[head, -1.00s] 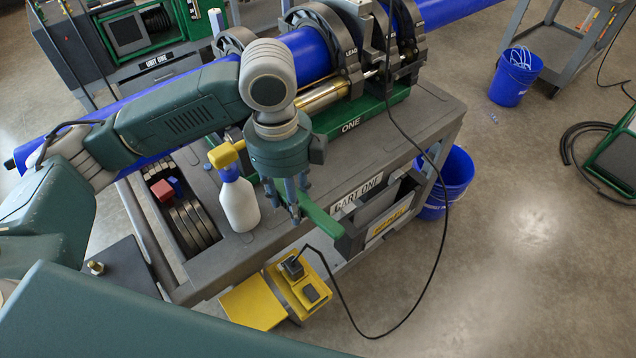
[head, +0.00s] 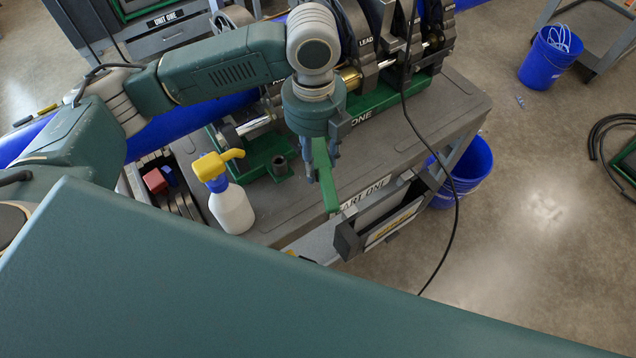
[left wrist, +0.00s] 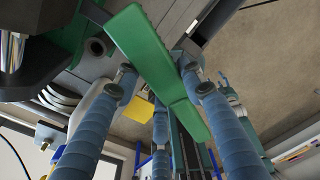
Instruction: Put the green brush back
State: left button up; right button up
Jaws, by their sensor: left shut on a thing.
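The green brush (head: 326,183) is held in my left gripper (head: 324,170), above the front edge of the grey cart top (head: 280,218). In the head view its flat green end points down toward the bottom of the picture, and its upper part is partly hidden by the fingers. In the left wrist view the brush (left wrist: 147,45) lies slantwise across the blue-grey fingers, its wide end toward the top. A grey open holder (head: 348,243) hangs on the cart's front side, just below and right of the brush. I cannot tell whether they touch. My right gripper is not in view.
A white spray bottle (head: 232,208) with a yellow head stands on the cart left of the gripper. The fusion machine's green base (head: 385,98) is behind. A black cable (head: 437,160) hangs across the holder side. Blue buckets (head: 465,170) (head: 547,62) stand right on the floor.

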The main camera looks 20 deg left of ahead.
aim_at(316, 172)
pick_arm(q)
notch_tip(316, 172, down, 5)
jog(key=shift+r+p, duration=0.1)
jog(key=shift+p, duration=0.25)
jog(key=f, duration=0.4)
jog(key=shift+w+f+p, duration=0.2)
jog(key=shift+f+p, duration=0.15)
jog(key=shift+f, duration=0.05)
notch_tip(316, 172, down, 4)
jog(key=shift+r+p, duration=0.25)
jog(key=shift+p, duration=0.1)
jog(key=shift+f, duration=0.4)
jog(key=o, duration=1.1)
jog(key=shift+o, duration=1.1)
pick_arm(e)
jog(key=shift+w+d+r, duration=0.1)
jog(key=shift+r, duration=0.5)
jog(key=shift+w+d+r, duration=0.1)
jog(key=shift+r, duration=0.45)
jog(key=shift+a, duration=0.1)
